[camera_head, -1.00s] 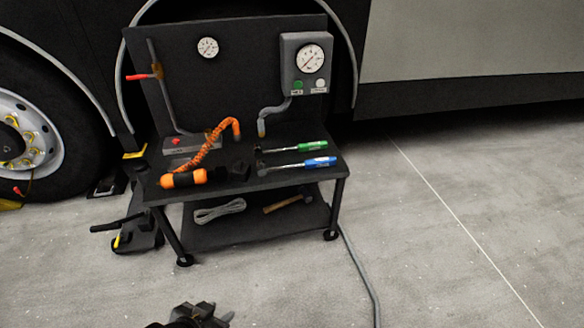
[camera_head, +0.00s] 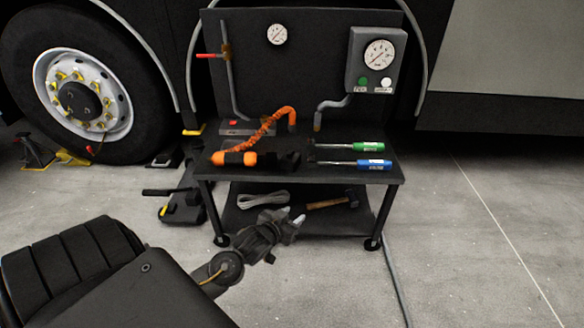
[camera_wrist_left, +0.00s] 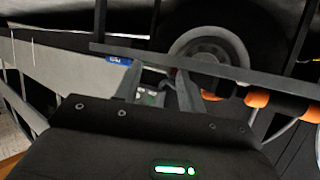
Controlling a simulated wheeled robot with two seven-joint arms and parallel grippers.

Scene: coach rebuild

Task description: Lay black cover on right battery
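No battery can be made out in these views, and nothing is clearly the black cover. A small black lump (camera_head: 287,160) lies on the cart top beside the orange cylinder; I cannot tell what it is. My left gripper (camera_head: 292,217) is in front of the cart in the head view, its tips overlapping the lower shelf in the picture. In the left wrist view its two grey fingers (camera_wrist_left: 160,84) stand apart with nothing held between them. My right gripper is not in view.
The black cart (camera_head: 330,177) carries an orange cylinder (camera_head: 234,158), a coiled orange hose (camera_head: 268,128) and green (camera_head: 349,146) and blue (camera_head: 362,163) handled tools. A hammer (camera_head: 333,201) and cable (camera_head: 263,199) lie below. A coach wheel (camera_head: 82,90) stands left. Floor right is clear.

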